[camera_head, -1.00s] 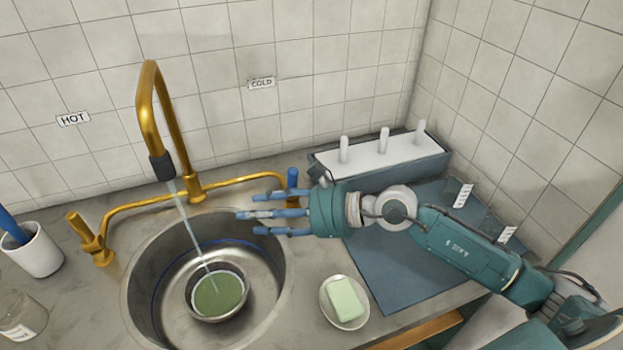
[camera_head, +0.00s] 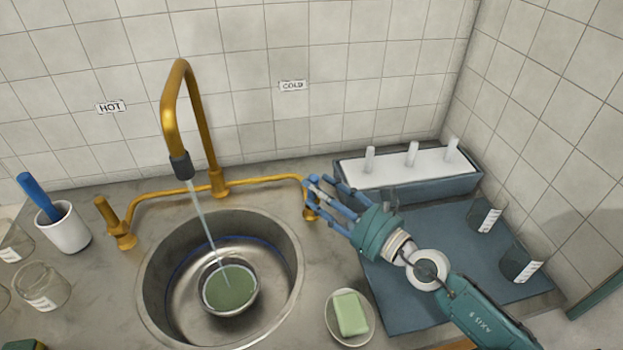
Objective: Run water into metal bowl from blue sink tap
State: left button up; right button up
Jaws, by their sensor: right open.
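The gold faucet (camera_head: 172,110) rises behind the round steel sink (camera_head: 150,285). A stream of water (camera_head: 208,232) falls from its dark nozzle into the metal bowl (camera_head: 207,303) on the sink floor. The liquid in the bowl looks green. The blue cold tap handle (camera_head: 311,192) stands on the right end of the gold pipe, below the COLD label. My right gripper (camera_head: 324,192) has its blue fingers spread open at this handle and partly overlaps it; I cannot tell whether they touch. My left gripper is not in view.
Soap on a dish (camera_head: 329,322) lies right of the sink. A blue-grey mat (camera_head: 420,285) with two labelled beakers and a white-topped rack (camera_head: 400,182) are farther right. A white cup (camera_head: 68,235) and glass jars (camera_head: 42,290) stand at left.

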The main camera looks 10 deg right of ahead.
aim_at(310, 178)
jog(key=shift+x, duration=1.5)
jog(key=shift+c, duration=0.5)
grip_shut()
jog(key=w+r+m+g+h+p, duration=0.1)
jog(key=g+p, duration=0.1)
jog(key=p, duration=1)
jog(key=shift+w, duration=0.35)
jog(key=shift+f+p, duration=0.25)
jog(key=shift+p, duration=0.35)
jog(key=shift+m, duration=0.3)
jog(key=shift+f, duration=0.1)
